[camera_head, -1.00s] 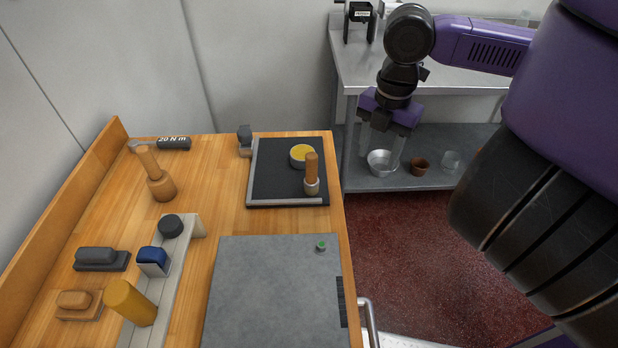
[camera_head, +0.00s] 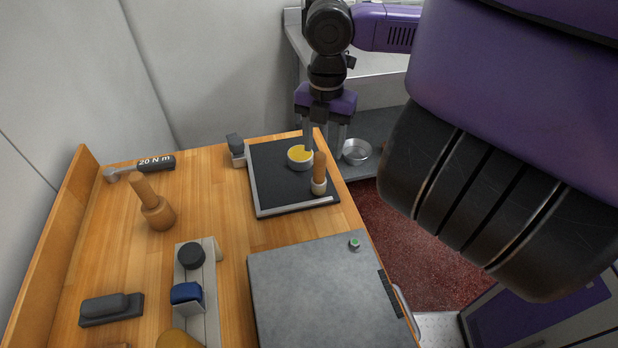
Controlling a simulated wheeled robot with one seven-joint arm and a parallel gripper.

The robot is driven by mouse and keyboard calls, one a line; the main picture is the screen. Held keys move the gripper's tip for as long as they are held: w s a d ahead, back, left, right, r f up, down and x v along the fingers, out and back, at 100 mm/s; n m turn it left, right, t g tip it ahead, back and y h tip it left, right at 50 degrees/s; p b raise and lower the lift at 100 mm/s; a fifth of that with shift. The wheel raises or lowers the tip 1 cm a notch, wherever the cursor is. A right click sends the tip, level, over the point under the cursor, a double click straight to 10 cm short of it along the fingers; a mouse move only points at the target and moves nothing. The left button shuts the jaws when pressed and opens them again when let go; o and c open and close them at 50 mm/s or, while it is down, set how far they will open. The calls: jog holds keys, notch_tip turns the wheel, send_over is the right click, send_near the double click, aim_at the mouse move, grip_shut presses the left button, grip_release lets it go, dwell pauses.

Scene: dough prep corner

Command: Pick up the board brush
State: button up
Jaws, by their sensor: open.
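I cannot tell for certain which item is the board brush. One brush-like item with an upright wooden handle and pale collar (camera_head: 319,176) stands on the dark tray (camera_head: 272,190) beside a bowl of yellow contents (camera_head: 299,157). A dark block with a rounded grip (camera_head: 111,308) lies at the table's lower left. My gripper (camera_head: 325,148) is open and points down, at the tray's far right corner in the picture. Its fingers show behind and around the top of the wooden handle; whether they touch anything is unclear.
A pale rack (camera_head: 211,305) holds a dark knob and a blue item. A grey slab (camera_head: 310,295) fills the front right. A metal bowl (camera_head: 356,151) sits on the shelf behind.

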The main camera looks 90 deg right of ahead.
aim_at(319, 166)
jog(key=f, duration=0.7)
jog(key=shift+w+d+f+p, duration=0.1)
jog(key=shift+w+p, duration=0.3)
grip_shut()
